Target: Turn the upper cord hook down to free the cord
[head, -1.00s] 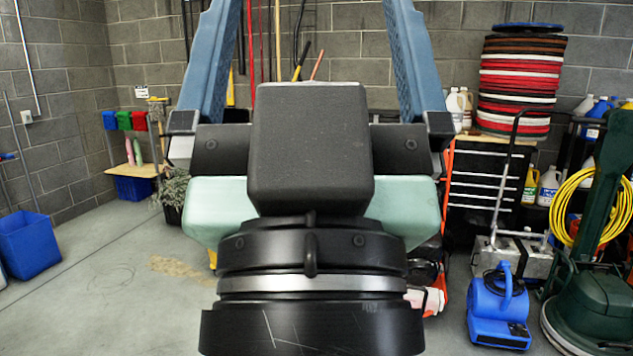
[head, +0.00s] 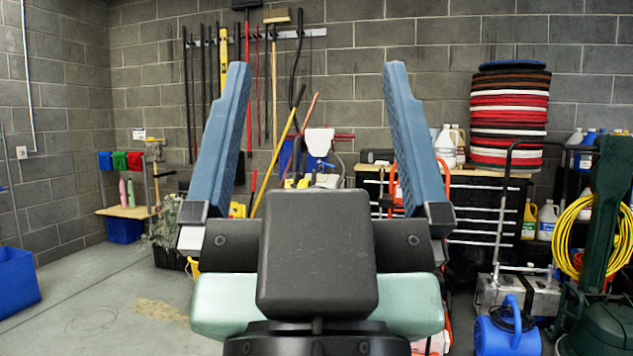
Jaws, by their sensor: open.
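A dark green floor machine (head: 612,185) stands at the right edge, its upright handle partly cut off by the frame. The upper cord hook cannot be made out at the top of the coil. My gripper (head: 318,72) is in the middle of the picture, its two blue fingers pointing away and wide apart. Nothing is between the fingertips. It is well to the left of the cord and apart from it.
A metal cart with a black handle (head: 503,185) and a blue blower (head: 507,328) stand left of the machine. Stacked pads (head: 510,115) sit on a black tool chest (head: 480,215). Blue bin (head: 15,290) is at left. Floor at left is largely clear.

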